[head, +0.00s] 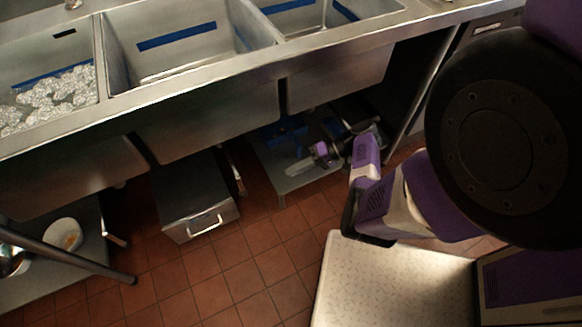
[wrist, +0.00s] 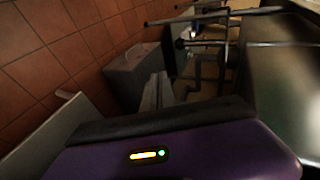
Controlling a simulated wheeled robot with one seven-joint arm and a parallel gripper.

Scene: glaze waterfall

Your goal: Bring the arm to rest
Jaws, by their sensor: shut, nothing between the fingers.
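My arm reaches in from the right in the head view, with purple and white links bent low in front of the sink unit. In the wrist view, a purple part of my own arm with a small lit strip fills the bottom.
A steel sink unit (head: 210,70) with several basins runs across the top. Below it are a metal box with a handle (head: 203,221), a low shelf (head: 290,180) and, at left, a white bowl (head: 62,235). The tiled floor (head: 235,270) at centre is clear.

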